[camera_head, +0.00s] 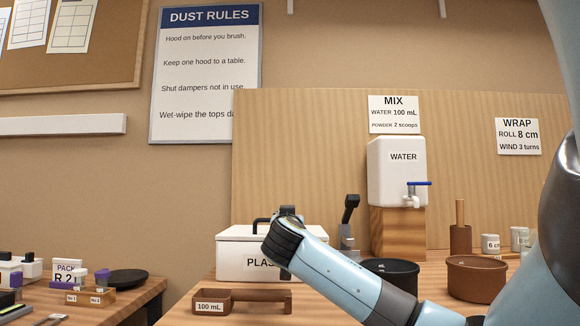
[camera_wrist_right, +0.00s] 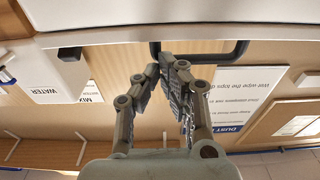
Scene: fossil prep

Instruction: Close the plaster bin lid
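The white plaster bin (camera_head: 230,262) stands on the wooden bench in the head view, its label partly covered by my right arm. Its lid (camera_head: 235,233) looks down on the bin; I cannot tell whether a small gap remains. A black handle (camera_head: 262,221) stands on the lid. In the right wrist view, the handle (camera_wrist_right: 225,60) juts from a white surface at the top edge. My right gripper (camera_wrist_right: 162,68) has a visible gap between its fingers, with its tips close to one end of the handle; contact is unclear. My left gripper is not in view.
A wooden 100 mL holder (camera_head: 240,301) lies before the bin. A grey stand with a black top (camera_head: 349,215) and a water tank (camera_head: 396,170) are to its right. A black round tub (camera_head: 390,268) and a brown tub (camera_head: 475,280) stand further right.

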